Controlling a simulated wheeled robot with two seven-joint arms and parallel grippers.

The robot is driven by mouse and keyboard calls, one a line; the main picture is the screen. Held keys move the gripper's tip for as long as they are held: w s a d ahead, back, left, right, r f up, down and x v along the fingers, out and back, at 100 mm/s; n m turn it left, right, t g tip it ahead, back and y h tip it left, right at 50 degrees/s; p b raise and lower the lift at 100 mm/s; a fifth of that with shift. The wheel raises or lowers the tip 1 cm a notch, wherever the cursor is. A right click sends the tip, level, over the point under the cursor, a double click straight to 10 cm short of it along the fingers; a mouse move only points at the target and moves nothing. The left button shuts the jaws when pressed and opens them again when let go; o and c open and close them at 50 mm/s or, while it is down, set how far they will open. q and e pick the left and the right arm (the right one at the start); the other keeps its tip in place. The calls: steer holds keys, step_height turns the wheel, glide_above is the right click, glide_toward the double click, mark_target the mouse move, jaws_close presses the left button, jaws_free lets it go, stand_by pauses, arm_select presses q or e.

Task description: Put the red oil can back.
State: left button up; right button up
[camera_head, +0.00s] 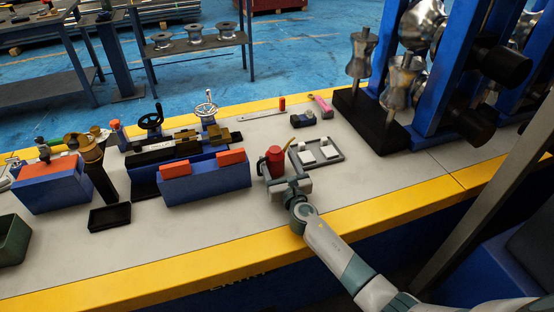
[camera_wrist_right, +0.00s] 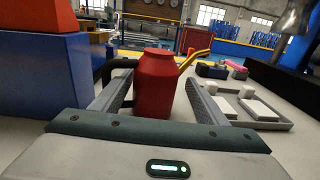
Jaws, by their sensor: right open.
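The red oil can (camera_head: 274,158) stands upright on the grey bench top, right of the blue block with orange pads. It has a black handle at its left and a thin yellow spout pointing up to the right. My right gripper (camera_head: 279,178) is at the near side of the can, low over the bench. In the right wrist view the can (camera_wrist_right: 155,85) stands between the two open fingers (camera_wrist_right: 160,100), and the left finger is near the handle. I cannot tell whether either finger touches it. The can's lower part is partly hidden by the gripper. My left gripper is not in view.
A grey tray (camera_head: 341,156) with white blocks lies just right of the can. The blue block (camera_head: 206,184) is close on the left. Behind are a small dark-blue item (camera_head: 302,118) and a pink tool (camera_head: 320,103). Metal rollers (camera_head: 404,85) stand at right.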

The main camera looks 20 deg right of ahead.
steer(key=s, duration=1.1)
steer(key=shift+r, duration=0.15)
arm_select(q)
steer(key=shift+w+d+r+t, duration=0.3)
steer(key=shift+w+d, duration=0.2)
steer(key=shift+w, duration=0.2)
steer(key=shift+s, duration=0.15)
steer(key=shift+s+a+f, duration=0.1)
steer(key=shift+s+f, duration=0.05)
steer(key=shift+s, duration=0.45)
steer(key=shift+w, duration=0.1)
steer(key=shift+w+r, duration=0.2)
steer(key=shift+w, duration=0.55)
